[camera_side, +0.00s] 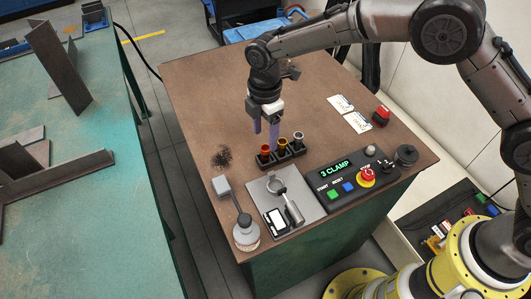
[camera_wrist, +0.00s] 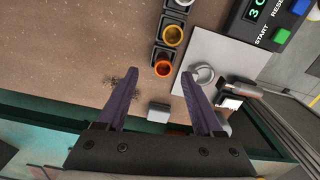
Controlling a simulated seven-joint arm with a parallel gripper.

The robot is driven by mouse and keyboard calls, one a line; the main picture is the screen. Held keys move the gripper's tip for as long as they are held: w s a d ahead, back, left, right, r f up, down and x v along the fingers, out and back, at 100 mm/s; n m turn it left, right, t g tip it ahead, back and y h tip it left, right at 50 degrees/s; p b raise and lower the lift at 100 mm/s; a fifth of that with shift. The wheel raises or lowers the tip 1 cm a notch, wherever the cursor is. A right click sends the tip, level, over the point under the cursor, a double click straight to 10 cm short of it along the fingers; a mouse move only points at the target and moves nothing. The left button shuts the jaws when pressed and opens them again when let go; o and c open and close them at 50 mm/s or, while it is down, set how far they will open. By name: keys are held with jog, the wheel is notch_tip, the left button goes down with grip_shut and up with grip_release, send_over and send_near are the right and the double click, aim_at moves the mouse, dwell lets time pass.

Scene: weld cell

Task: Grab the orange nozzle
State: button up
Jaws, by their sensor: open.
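The orange nozzle (camera_side: 265,149) stands in the left compartment of a small black rack (camera_side: 284,158) on the brown table. A yellow nozzle (camera_side: 281,142) and a grey one (camera_side: 298,136) stand in the other compartments. In the wrist view the orange nozzle (camera_wrist: 162,68) is a ring at the lower end of the rack, beyond my fingertips and between their lines. My gripper (camera_side: 266,133) points down just behind the rack in the side view. Its purple fingers are spread with nothing between them; they also show in the wrist view (camera_wrist: 161,88).
In front of the rack lies a grey plate (camera_side: 310,205) with a ring holder and a clamp lever. A control box (camera_side: 352,176) reading "3 CLAMP" is to its right. A grey block and a round pot (camera_side: 246,235) stand front left.

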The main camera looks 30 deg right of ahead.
aim_at(265, 148)
jog(key=f, duration=0.5)
jog(key=shift+s+a+f, duration=0.1)
jog(key=shift+s, duration=0.15)
grip_shut()
